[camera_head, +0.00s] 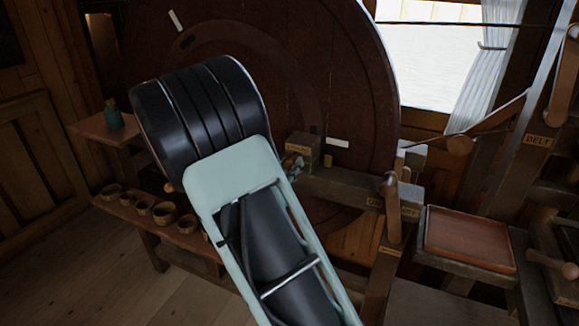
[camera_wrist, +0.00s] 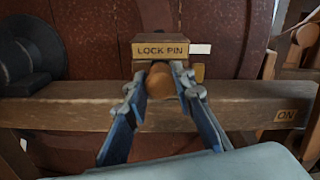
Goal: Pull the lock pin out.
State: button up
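The lock pin (camera_wrist: 161,82) shows in the wrist view as a round brown wooden end at the front of a wooden block (camera_wrist: 143,69) with a "LOCK PIN" plate. My gripper (camera_wrist: 160,75) has its two fingers apart, one on each side of the pin end. I see no clear squeeze on the pin, and contact at the fingertips is hard to judge. In the head view, my arm hides most of the gripper and the pin; the block (camera_head: 303,147) shows just beyond it.
A large dark red wheel (camera_head: 345,90) stands behind. A side bench holds several bowls (camera_head: 164,213). A red-brown tray (camera_head: 468,240) and a lever (camera_head: 391,200) stand right.

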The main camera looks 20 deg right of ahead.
aim_at(288, 167)
grip_shut()
jog(key=v, duration=0.3)
jog(key=shift+a, duration=0.1)
jog(key=shift+s+f, duration=0.1)
jog(key=shift+f, duration=0.05)
jog(key=o, duration=0.7)
grip_release()
jog(key=shift+a, duration=0.1)
jog(key=shift+s, duration=0.1)
